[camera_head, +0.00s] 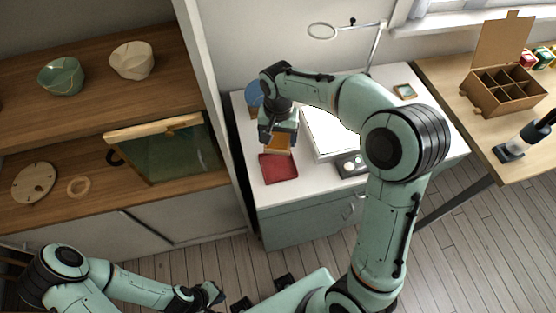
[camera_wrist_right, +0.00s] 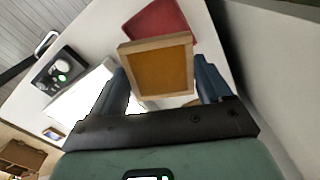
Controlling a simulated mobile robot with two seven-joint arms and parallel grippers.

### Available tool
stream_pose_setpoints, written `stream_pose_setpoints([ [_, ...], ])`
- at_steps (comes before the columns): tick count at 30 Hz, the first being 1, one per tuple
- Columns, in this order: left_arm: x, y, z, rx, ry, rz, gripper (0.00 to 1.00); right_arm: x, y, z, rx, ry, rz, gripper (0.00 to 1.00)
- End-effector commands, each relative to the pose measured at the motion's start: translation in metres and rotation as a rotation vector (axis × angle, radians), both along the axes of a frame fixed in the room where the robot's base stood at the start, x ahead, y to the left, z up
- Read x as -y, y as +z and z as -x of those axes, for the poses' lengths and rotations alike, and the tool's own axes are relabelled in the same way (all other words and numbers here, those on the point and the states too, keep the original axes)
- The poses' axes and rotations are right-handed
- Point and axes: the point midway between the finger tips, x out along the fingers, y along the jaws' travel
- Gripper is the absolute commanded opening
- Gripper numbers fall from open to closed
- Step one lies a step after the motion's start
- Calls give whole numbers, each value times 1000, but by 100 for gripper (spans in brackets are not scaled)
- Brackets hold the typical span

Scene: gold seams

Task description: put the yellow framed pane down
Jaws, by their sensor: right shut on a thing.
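The yellow framed pane (camera_wrist_right: 160,70) has a light wooden frame and an amber face. In the right wrist view it sits between the two fingers of my right gripper (camera_wrist_right: 165,90), which is shut on it. In the head view the pane (camera_head: 277,143) shows just below my right gripper (camera_head: 278,138), tilted, near the back edge of a red tray (camera_head: 278,168) on the white cabinet top. The red tray also shows beyond the pane in the right wrist view (camera_wrist_right: 153,20). I cannot tell if the pane touches anything. My left gripper (camera_head: 212,295) is low at the bottom, away from the cabinet; its fingers are unclear.
A light panel (camera_head: 328,132) and a small control box (camera_head: 351,164) lie right of the tray. A blue round thing (camera_head: 254,94) stands behind my right gripper. A small framed pane (camera_head: 405,91) lies at the back right. A shelf divider (camera_head: 215,95) rises on the left.

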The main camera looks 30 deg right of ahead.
Motion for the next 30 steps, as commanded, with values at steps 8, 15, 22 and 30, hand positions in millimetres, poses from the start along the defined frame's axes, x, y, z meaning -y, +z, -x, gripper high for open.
stream_pose_setpoints([
  [8,0,-7,5,-6,0,0,0,0,-64,0,-2,1,1,40],
  [15,0,-9,6,-7,1,0,0,0,-86,0,-1,1,0,40],
  [22,0,-11,7,-8,0,-1,0,0,-116,0,-1,2,1,40],
  [30,0,-10,7,-8,0,-1,0,0,-118,0,2,2,0,40],
])
